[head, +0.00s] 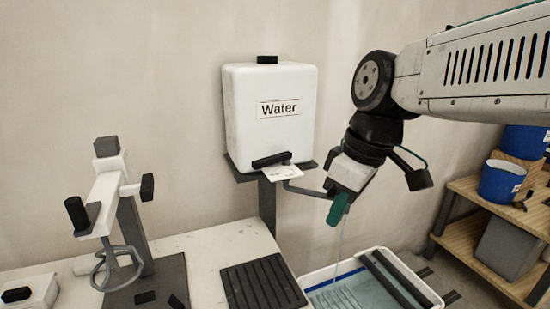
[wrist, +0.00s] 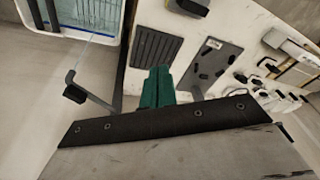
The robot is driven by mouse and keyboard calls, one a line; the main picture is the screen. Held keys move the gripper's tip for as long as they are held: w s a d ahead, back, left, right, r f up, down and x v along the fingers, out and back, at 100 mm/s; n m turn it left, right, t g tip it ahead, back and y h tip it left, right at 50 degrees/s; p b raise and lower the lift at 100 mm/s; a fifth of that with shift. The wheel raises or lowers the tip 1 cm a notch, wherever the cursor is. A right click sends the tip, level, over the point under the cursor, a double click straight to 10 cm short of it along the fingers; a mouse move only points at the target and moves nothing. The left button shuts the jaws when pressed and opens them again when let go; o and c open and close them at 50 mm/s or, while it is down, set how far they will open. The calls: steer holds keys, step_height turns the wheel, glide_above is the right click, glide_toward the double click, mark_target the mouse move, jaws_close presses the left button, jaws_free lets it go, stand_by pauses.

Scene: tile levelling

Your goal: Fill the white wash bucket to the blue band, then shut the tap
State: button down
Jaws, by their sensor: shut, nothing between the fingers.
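The white wash bucket (head: 425,283) is a low rectangular tub at the lower right, cut off by the frame; its corner shows in the wrist view (wrist: 45,33). A blue line runs along its inside wall, and pale water lies in it. I cannot tell the exact level against the band. A thin stream falls from the tap's grey spout (head: 305,190) into the tub. A black tap lever (head: 272,159) sits at the foot of the white Water tank (head: 270,105). My gripper (head: 337,212), with green fingers, is shut and empty beside the spout end, above the tub.
A black ribbed mat (head: 262,285) lies on the pale bench left of the tub. A mixer-like stand (head: 130,225) stands at the left. Wooden shelves (head: 470,235) with blue buckets (head: 502,181) are at the right. Black bars lie across the tub's right side.

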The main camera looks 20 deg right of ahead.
steer(key=w+d+r+n+t+y, duration=0.15)
steer(key=w+r+n, duration=0.25)
steer(key=w+n, duration=0.4)
steer(key=n+t+y, duration=0.1)
steer(key=n+y, duration=0.2)
steer(key=n, duration=0.2)
glide_toward(272, 160)
steer(key=shift+h, duration=0.25)
steer(key=s+a+f, duration=0.1)
steer(key=f, duration=0.1)
steer(key=s+a+f, duration=0.1)
steer(key=f, duration=0.1)
steer(key=s+a+f, duration=0.1)
steer(key=a+f, duration=0.1)
steer(key=shift+s+f, duration=0.15)
steer(key=w, duration=0.3)
steer(key=shift+w+a+f, duration=0.1)
steer(key=shift+a+f, duration=0.05)
steer(key=shift+a, duration=0.25)
steer(key=shift+w+a, duration=0.1)
steer(key=shift+w, duration=0.35)
steer(key=shift+t, duration=0.25)
